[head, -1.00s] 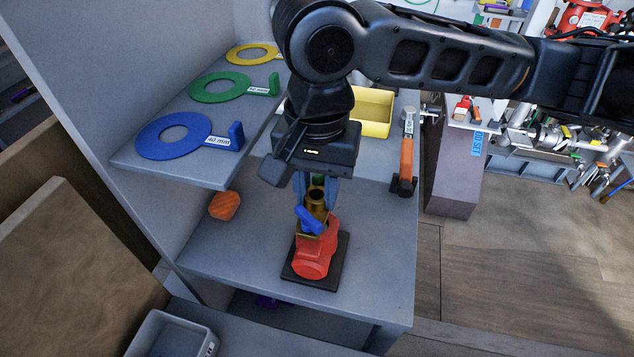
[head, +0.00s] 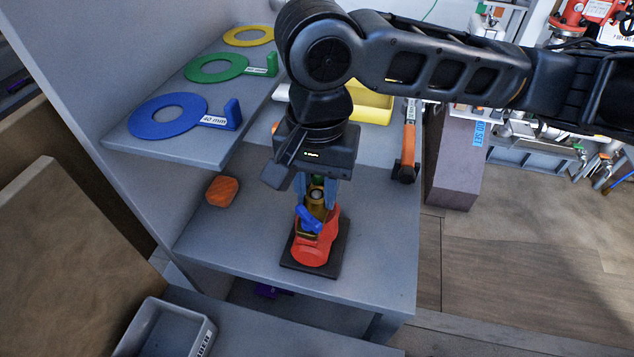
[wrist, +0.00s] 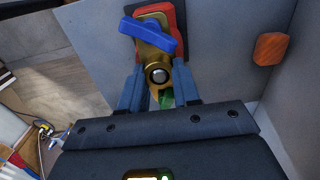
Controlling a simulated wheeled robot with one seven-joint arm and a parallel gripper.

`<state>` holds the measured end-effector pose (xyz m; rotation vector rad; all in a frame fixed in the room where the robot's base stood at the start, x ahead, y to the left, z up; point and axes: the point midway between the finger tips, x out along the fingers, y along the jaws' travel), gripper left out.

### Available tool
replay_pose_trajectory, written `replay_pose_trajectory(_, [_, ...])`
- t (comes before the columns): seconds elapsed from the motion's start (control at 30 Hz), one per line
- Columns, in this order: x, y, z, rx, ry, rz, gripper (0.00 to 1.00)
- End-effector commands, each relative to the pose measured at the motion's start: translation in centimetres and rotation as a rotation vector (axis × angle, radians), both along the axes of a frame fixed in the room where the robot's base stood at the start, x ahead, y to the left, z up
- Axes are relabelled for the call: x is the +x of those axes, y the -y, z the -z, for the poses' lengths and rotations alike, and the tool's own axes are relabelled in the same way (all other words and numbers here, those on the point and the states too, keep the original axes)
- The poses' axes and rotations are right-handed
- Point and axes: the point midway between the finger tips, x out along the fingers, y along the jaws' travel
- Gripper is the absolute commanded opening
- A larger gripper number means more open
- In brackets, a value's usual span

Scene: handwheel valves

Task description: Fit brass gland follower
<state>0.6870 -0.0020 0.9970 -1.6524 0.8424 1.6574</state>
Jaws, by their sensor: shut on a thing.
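My gripper (wrist: 159,92) is shut, pointing down over the valve, and its fingers also show in the head view (head: 315,192). Between them is the brass gland follower (wrist: 158,62), a round brass piece with a green part (wrist: 166,101) on the gripper side. A pale round end, like a stem, shows in its middle. The red valve body (head: 311,250) stands on a dark base plate (head: 335,265). A blue lever-like piece (wrist: 148,34) lies across the brass beside the follower. The fingers hide part of the follower, and I cannot tell how deep it sits.
An orange block (head: 222,190) lies on the grey bench left of the valve. Blue (head: 168,116), green (head: 216,68) and yellow (head: 248,36) rings lie on the upper shelf. An orange-handled hammer (head: 409,150) and yellow bin (head: 375,108) are behind.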

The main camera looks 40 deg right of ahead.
Motion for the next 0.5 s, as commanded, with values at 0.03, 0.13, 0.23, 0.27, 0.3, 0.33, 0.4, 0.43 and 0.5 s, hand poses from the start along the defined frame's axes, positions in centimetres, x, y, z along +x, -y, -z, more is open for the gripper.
replay_pose_trajectory(0.03, [0.00, 0.00, 0.29, 0.000, 0.000, 0.000, 0.00])
replay_pose_trajectory(0.13, [0.02, 0.02, 0.28, -0.001, 0.001, 0.000, 0.36])
replay_pose_trajectory(0.23, [0.01, 0.02, 0.28, -0.001, 0.001, 0.000, 0.46])
replay_pose_trajectory(0.27, [0.01, 0.02, 0.28, -0.001, 0.001, 0.000, 0.49])
replay_pose_trajectory(0.3, [0.01, 0.02, 0.28, -0.001, 0.001, 0.000, 0.52])
replay_pose_trajectory(0.33, [0.01, 0.02, 0.28, -0.001, 0.001, 0.000, 0.55])
replay_pose_trajectory(0.4, [0.01, 0.02, 0.28, -0.001, 0.001, 0.000, 0.61])
replay_pose_trajectory(0.43, [0.01, 0.02, 0.28, -0.001, 0.001, 0.000, 0.61])
replay_pose_trajectory(0.5, [0.01, 0.02, 0.28, -0.001, 0.001, 0.000, 0.61])
